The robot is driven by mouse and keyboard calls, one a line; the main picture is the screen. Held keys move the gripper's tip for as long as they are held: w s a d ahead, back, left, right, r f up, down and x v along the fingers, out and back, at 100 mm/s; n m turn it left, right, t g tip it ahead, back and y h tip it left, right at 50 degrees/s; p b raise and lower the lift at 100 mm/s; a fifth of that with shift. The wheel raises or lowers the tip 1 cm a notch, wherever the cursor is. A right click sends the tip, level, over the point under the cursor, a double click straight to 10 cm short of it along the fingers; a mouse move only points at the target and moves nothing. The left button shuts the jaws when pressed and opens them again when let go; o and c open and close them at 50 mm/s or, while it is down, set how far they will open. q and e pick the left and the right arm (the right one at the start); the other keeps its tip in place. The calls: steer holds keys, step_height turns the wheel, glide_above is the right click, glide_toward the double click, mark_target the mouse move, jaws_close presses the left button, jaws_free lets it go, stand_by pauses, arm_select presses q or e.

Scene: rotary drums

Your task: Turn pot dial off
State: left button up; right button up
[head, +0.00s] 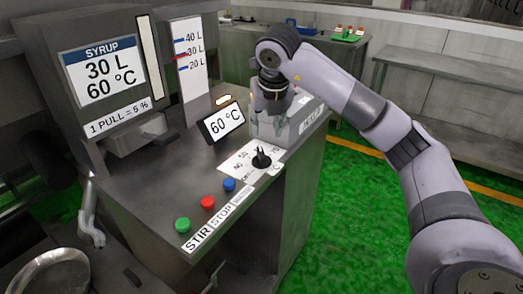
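The dial is a black knob (262,160) on a white plate (238,165) with printed marks, on top of the metal cabinet. The marks are too small to read fully, and I cannot tell the setting. My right gripper (272,112) points down behind the dial, by a grey box-like part with a partly hidden label (311,118). The gripper is apart from the knob in the picture. Its fingertips are not clear, so I cannot tell if it is open or shut. My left gripper does not show.
A display reading 60 °C (224,121) stands left of the gripper. Green, red and blue buttons (208,202) sit in front of the dial. A syrup panel (102,70) reads 30 L, 60 °C. A metal bench (440,75) stands at the right, beyond open green floor (350,210).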

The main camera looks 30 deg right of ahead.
glide_toward(262, 153)
steer(key=x, duration=0.5)
steer(key=shift+f+p, duration=0.3)
steer(key=shift+f, duration=0.05)
steer(key=shift+x, duration=1.15)
steer(key=shift+w+f, duration=0.2)
steer(key=shift+f, duration=0.2)
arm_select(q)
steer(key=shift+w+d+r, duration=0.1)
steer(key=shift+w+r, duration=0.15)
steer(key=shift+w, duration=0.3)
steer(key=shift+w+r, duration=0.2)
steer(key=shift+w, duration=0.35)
arm_select(e)
jaws_close()
